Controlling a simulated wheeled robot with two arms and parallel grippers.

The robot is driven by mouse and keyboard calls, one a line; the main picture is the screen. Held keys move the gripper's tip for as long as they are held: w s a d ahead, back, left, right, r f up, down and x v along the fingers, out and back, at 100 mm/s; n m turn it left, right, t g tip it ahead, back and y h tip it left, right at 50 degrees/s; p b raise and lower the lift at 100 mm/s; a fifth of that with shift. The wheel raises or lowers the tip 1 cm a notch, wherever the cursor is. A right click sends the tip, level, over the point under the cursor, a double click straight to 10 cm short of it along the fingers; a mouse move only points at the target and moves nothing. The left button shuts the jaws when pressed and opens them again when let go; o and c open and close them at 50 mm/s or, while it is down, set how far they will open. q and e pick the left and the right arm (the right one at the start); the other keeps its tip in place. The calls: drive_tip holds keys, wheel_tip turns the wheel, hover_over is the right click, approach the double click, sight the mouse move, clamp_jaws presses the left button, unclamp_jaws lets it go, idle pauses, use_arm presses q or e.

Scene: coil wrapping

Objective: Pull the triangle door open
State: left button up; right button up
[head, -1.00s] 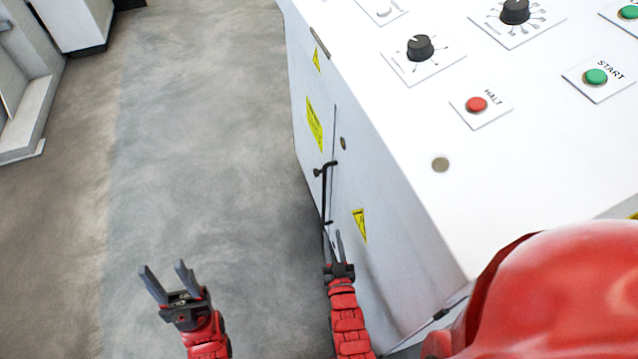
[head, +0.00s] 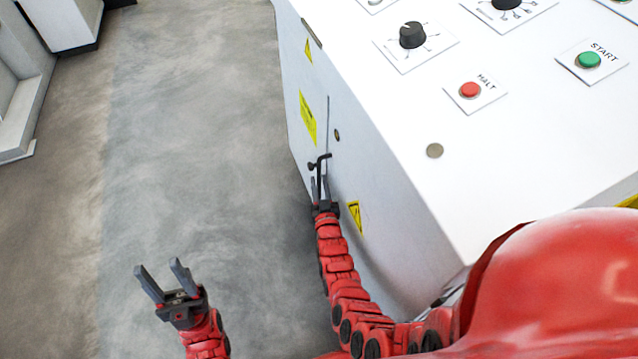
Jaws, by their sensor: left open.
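The white cabinet's side carries a door panel with a thin vertical seam (head: 328,118) and a black bar handle (head: 319,163). A yellow triangle label (head: 354,215) is on the side near the handle, and another triangle label (head: 308,50) is farther back. The panel looks flush with the cabinet side. My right gripper (head: 320,184) is at the handle with its fingers pointing up along it, hiding the handle's lower part. I cannot tell whether the fingers are closed on it. My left gripper (head: 163,280) is open and empty over the floor, well left of the cabinet.
The white cabinet top (head: 480,150) holds black knobs (head: 412,36), a red HALT button (head: 469,90) and a green START button (head: 588,60). Grey floor (head: 200,130) left of the cabinet is clear. A white unit (head: 22,110) stands at the far left.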

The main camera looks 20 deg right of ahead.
drive_tip(key=shift+w, duration=0.25)
clamp_jaws()
idle(1.4)
